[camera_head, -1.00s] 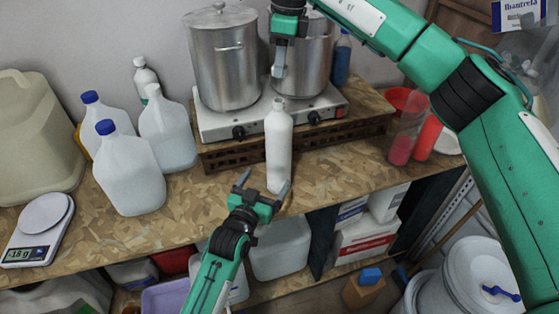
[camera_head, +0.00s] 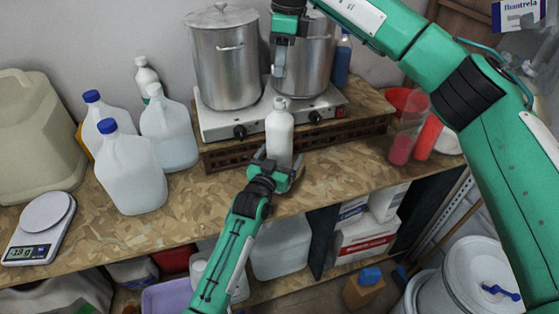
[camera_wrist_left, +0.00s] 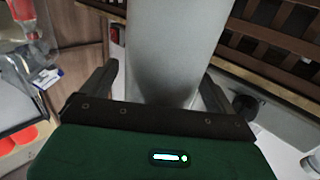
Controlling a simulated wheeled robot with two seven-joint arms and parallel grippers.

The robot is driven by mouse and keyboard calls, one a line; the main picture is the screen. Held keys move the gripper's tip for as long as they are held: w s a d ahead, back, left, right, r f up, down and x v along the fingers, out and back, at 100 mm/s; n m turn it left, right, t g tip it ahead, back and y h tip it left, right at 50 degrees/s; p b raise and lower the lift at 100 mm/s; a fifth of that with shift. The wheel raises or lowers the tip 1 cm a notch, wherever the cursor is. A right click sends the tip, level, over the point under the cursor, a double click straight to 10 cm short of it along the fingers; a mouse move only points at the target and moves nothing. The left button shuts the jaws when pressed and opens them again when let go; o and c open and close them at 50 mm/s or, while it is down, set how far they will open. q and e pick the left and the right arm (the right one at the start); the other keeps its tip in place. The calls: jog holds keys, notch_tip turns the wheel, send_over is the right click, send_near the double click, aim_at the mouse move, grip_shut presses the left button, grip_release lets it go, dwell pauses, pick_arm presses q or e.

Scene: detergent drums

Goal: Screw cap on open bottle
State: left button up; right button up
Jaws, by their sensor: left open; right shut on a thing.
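The white bottle (camera_head: 279,135) stands upright at the table's front, before the stove. My left gripper (camera_head: 281,168) is open at its lower part, with one finger on each side. In the left wrist view the bottle (camera_wrist_left: 172,50) fills the gap between the open fingers, and I cannot tell whether they touch it. My right gripper (camera_head: 278,67) hangs above the bottle, in front of the right pot, apart from the bottle top. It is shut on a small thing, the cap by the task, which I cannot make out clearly.
Two steel pots (camera_head: 225,58) stand on the stove (camera_head: 215,125) behind the bottle. Blue-capped jugs (camera_head: 130,175) stand at left, with a scale (camera_head: 40,228) nearer the left edge. Red containers (camera_head: 428,137) are at right. The wooden tabletop (camera_head: 215,200) has free room left of the bottle.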

pick_arm(q)
jog(key=c, duration=1.5)
jog(key=shift+o, duration=0.2)
pick_arm(e)
send_over(278, 111)
jog(key=w, duration=0.1)
jog(key=shift+w+d+f, duration=0.1)
jog(key=shift+d+f, duration=0.05)
jog(key=shift+f, duration=1.1)
jog(key=shift+d+f, duration=0.1)
jog(key=shift+f, duration=1.1)
jog(key=shift+f, duration=0.1)
jog(key=shift+f, duration=0.8)
jog(key=shift+f, duration=0.55)
